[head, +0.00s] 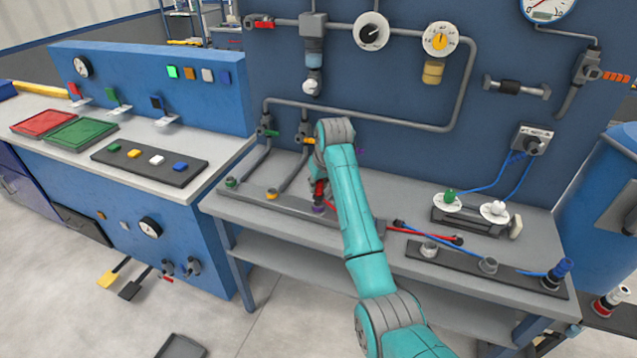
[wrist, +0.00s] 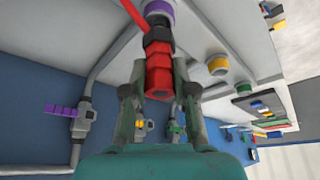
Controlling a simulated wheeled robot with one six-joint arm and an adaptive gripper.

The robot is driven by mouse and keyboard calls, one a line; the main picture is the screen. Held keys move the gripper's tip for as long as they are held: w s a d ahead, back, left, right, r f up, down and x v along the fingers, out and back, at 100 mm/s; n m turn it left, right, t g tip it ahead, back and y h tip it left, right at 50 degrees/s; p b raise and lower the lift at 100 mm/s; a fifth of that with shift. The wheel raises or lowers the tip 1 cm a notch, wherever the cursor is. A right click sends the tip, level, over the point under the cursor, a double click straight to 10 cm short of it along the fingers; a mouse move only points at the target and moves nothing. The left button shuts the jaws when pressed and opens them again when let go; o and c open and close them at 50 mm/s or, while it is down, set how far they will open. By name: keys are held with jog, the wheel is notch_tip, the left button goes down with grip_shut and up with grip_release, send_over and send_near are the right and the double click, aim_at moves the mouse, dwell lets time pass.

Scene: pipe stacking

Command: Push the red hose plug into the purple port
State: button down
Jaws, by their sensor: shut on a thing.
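The red hose plug (wrist: 158,70) is between my gripper's two fingers (wrist: 158,78) in the wrist view, and the gripper is shut on it. In the head view the plug (head: 319,188) shows as a small red piece below my gripper (head: 318,178), partly hidden by my arm. The purple port (wrist: 159,8) is right past the plug's grey end, at the top of the wrist view. In the head view the purple port (head: 318,208) sits directly under the plug on the bench. The two look in line and very close; I cannot tell how deep the plug sits.
A yellow port (wrist: 217,65) and a green port (wrist: 242,88) lie along the same strip. A red hose (head: 432,232) runs right along the bench. A dark strip with grey ports (head: 488,264) and a blue plug (head: 560,268) is at right. Pipes rise behind my arm.

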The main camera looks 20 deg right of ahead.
jog(key=shift+f, duration=1)
dwell(0.4)
jog(key=c, duration=0.8)
grip_release()
jog(key=shift+c, duration=0.2)
